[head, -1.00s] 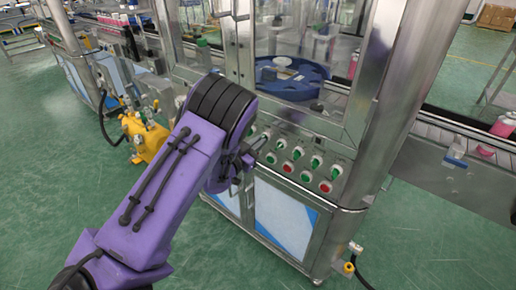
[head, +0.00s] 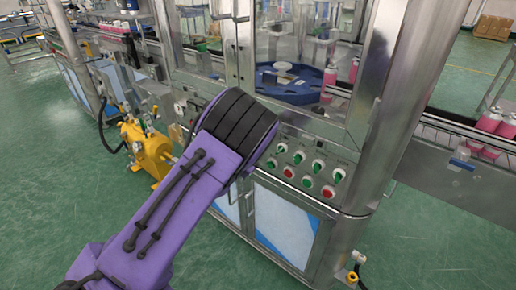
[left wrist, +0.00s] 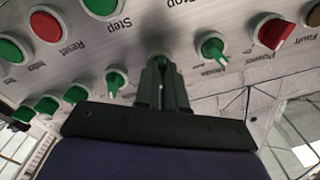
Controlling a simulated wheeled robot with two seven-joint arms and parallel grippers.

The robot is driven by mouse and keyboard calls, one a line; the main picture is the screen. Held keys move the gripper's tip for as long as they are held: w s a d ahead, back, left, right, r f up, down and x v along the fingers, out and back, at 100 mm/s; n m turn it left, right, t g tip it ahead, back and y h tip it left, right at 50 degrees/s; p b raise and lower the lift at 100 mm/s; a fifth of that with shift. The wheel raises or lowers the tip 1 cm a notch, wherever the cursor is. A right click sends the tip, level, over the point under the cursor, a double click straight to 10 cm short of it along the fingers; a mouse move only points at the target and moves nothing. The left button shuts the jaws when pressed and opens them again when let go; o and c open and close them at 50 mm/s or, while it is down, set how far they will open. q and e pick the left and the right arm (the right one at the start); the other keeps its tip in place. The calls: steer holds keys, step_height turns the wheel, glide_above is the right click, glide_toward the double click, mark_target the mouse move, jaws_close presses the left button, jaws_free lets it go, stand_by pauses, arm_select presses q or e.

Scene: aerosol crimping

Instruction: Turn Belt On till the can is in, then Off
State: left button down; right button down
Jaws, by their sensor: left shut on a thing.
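The control panel (head: 311,161) on the machine front carries red and green knobs and buttons. My left gripper (left wrist: 161,85) is shut on a green switch knob (left wrist: 159,61), mostly hidden between the fingers; its label is not readable. In the head view my purple left arm covers this gripper. Pink cans (head: 489,120) stand on the conveyor belt (head: 447,124) at the right. Another pink can (head: 329,80) is beside the blue star wheel (head: 308,91) inside the machine. My right gripper is not in view.
In the left wrist view, a green Mode knob (left wrist: 212,47) and a red Power knob (left wrist: 273,33) are right of the fingers. Another green knob (left wrist: 115,82) is close on their left. A steel post (head: 385,95) stands right of the panel.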

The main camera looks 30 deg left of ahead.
arm_select(q)
steer(key=c, duration=1.2)
jaws_free()
steer(key=s+b, duration=0.1)
steer(key=s, duration=0.6)
steer(key=s+b, duration=0.1)
steer(key=s, duration=0.2)
steer(key=shift+s+a+b, duration=0.3)
steer(key=shift+a, duration=0.1)
